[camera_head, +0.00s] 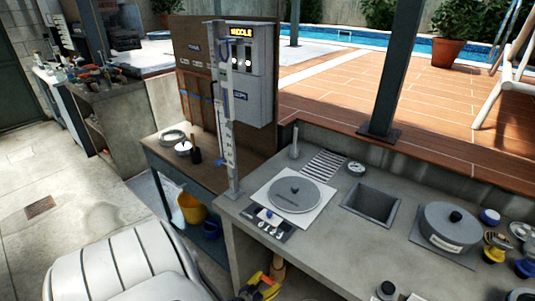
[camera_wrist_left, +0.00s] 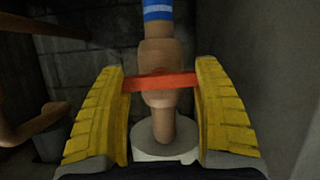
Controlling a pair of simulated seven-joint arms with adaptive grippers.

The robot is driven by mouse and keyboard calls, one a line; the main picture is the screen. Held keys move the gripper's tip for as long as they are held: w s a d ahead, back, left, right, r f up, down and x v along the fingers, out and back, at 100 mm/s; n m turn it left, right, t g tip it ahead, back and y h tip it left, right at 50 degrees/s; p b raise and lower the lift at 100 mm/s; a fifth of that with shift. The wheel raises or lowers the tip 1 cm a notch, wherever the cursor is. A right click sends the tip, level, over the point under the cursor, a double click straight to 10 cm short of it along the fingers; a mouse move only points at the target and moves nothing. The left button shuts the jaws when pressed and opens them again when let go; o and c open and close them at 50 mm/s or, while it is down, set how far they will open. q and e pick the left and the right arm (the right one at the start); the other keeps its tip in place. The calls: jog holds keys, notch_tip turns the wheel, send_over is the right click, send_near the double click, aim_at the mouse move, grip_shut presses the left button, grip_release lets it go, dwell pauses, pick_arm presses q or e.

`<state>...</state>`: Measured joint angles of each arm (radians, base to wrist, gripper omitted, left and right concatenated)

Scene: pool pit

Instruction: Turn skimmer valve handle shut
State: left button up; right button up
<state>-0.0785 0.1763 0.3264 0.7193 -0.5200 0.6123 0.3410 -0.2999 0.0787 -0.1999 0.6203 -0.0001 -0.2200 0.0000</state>
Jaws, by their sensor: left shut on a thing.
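The red valve handle (camera_wrist_left: 180,81) lies crosswise over a brown valve body (camera_wrist_left: 161,56) in the left wrist view. The pipe above has a blue band (camera_wrist_left: 158,10), and a pale round collar (camera_wrist_left: 164,148) sits below. My left gripper (camera_wrist_left: 161,72) is shut on the handle, with one yellow ribbed finger at each end of it. In the head view, my left gripper (camera_head: 262,287) is low at the bottom edge, in front of the counter. The valve is mostly hidden there. My right gripper is not in view.
The grey counter (camera_head: 310,232) overhangs close above my left gripper. A round lid (camera_head: 294,194), a square basin (camera_head: 370,203) and a grey pot (camera_head: 449,226) are on top. A yellow bucket (camera_head: 190,208) stands under the bench.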

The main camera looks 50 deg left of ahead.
pick_arm(q)
jog(key=shift+w+r, duration=0.15)
jog(key=shift+w, duration=0.05)
jog(key=o, duration=1.3)
jog(key=shift+o, duration=0.2)
jog(key=shift+s, duration=0.15)
jog(key=v, duration=1.1)
jog(key=shift+s+d, duration=0.2)
jog(key=shift+s, duration=0.15)
jog(key=shift+r, duration=0.15)
